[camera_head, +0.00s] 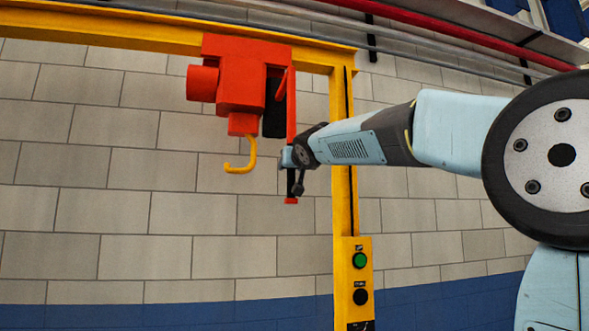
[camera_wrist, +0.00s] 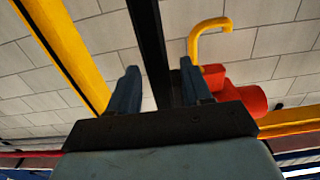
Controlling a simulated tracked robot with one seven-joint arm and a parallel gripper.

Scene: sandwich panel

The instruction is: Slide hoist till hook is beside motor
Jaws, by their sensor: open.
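The orange-red hoist (camera_head: 228,95) hangs from the yellow overhead beam (camera_head: 130,37), near its right end. Its yellow hook (camera_head: 240,166) hangs below it and also shows in the wrist view (camera_wrist: 208,27). A long red bar (camera_head: 291,110) hangs down the hoist's right side. My gripper (camera_head: 289,157) is at the bar's lower part, right of the hook. In the wrist view, my open fingers (camera_wrist: 158,72) stand on either side of a dark bar (camera_wrist: 149,45); contact cannot be told. I cannot identify a separate motor.
A yellow post (camera_head: 343,190) stands right of the hoist, behind my arm. It carries a control box with a green button (camera_head: 360,260) and a black button (camera_head: 360,297). A block wall lies behind. Space left of the hook looks clear.

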